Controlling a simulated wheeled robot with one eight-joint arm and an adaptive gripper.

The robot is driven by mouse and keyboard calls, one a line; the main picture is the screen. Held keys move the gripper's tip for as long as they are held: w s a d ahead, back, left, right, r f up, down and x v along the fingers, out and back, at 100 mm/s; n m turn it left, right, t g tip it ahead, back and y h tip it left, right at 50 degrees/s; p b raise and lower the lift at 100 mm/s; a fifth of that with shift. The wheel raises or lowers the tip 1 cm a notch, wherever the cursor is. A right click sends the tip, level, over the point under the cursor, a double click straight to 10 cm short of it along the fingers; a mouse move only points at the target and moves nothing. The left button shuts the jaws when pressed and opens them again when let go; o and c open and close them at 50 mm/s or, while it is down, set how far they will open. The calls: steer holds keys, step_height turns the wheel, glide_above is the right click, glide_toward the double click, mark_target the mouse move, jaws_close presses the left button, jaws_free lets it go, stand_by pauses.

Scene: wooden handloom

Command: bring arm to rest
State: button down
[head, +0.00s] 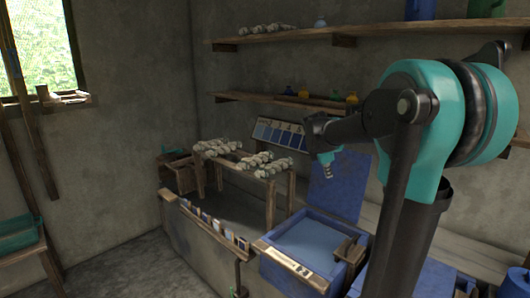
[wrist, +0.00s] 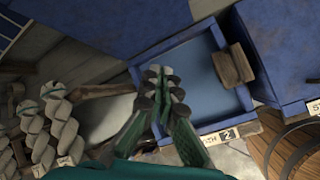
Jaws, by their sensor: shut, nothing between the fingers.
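My gripper (head: 326,172) hangs in the air at the end of my raised arm in the head view, apart from everything around it. In the wrist view its green fingers (wrist: 165,85) are closed together and hold nothing. Beyond them in that view lies a blue-rimmed vat (wrist: 240,98) of blue liquid with a wooden block on its edge. The vat also shows in the head view (head: 281,249), below and to the left of the gripper.
Twisted pale skeins (head: 262,165) lie on a wooden rack behind the vat, and also show in the wrist view (wrist: 62,125). A blue panel (head: 338,185) stands behind the vat. Wall shelves (head: 290,104) hold small pots. A barrel (wrist: 290,150) stands at lower right.

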steer(key=s+a+f+m+y, duration=0.2)
steer(key=s+a+f+m, duration=0.2)
steer(key=s+f+m, duration=0.5)
steer(key=s+a+f+m+g+y, duration=0.1)
steer(key=s+a+f+m, duration=0.3)
steer(key=s+f+m, duration=0.6)
steer(key=s+f+y, duration=0.1)
steer(key=s+f, duration=0.2)
steer(key=s, duration=0.7)
steer(key=shift+s, duration=0.25)
steer(key=shift+d, duration=0.2)
